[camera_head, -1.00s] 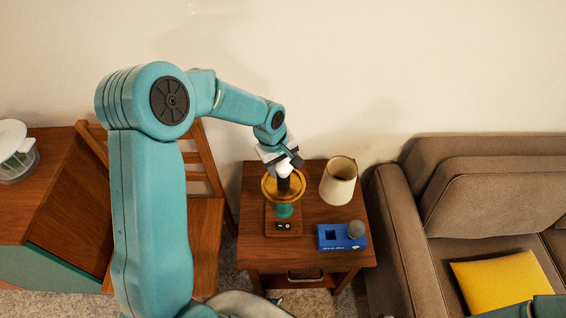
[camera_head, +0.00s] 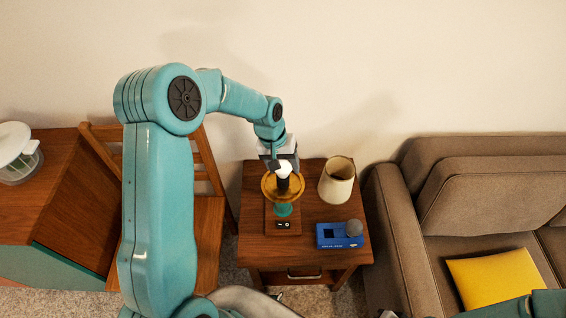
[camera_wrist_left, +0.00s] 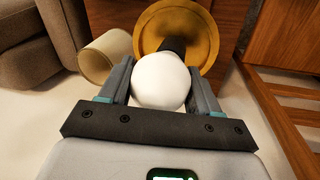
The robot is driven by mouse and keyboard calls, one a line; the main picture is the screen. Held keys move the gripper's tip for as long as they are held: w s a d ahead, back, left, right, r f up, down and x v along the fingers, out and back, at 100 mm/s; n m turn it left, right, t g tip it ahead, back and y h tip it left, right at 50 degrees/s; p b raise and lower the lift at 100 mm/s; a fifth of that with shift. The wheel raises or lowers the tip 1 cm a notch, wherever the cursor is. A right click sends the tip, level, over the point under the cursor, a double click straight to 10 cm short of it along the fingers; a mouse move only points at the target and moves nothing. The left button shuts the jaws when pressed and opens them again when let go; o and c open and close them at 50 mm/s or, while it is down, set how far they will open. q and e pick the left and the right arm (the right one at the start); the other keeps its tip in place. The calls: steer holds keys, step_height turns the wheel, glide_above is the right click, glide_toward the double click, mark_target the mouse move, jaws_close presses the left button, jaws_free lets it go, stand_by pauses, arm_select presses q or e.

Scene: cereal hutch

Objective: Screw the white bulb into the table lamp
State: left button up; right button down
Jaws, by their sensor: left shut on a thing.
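The white bulb (camera_wrist_left: 160,82) is between the fingers of my left gripper (camera_head: 281,168), which is shut on it. The bulb also shows in the head view (camera_head: 284,170), right above the dark socket (camera_head: 283,185) of the table lamp. The lamp has a gold dish (camera_head: 270,190), a teal stem (camera_head: 283,210) and a wooden base with a small switch plate. In the left wrist view the bulb overlaps the dark socket (camera_wrist_left: 173,46) in front of the gold dish (camera_wrist_left: 203,40); whether its thread sits in the socket is hidden. My right gripper is not in view.
A cream lampshade (camera_head: 337,180) stands on the side table (camera_head: 258,247) right of the lamp. A chair (camera_head: 207,235) is at left, a sofa (camera_head: 450,205) at right.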

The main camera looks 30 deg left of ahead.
arm_select(q)
steer(key=shift+m, duration=0.4)
steer(key=m+g, duration=0.1)
steer(key=m, duration=0.3)
steer(key=m, duration=0.4)
steer(key=shift+d+g, duration=0.15)
steer(key=shift+g, duration=0.25)
steer(key=shift+m, duration=0.6)
steer(key=m, duration=0.2)
steer(key=shift+s+m+g, duration=0.1)
steer(key=shift+m+g, duration=0.3)
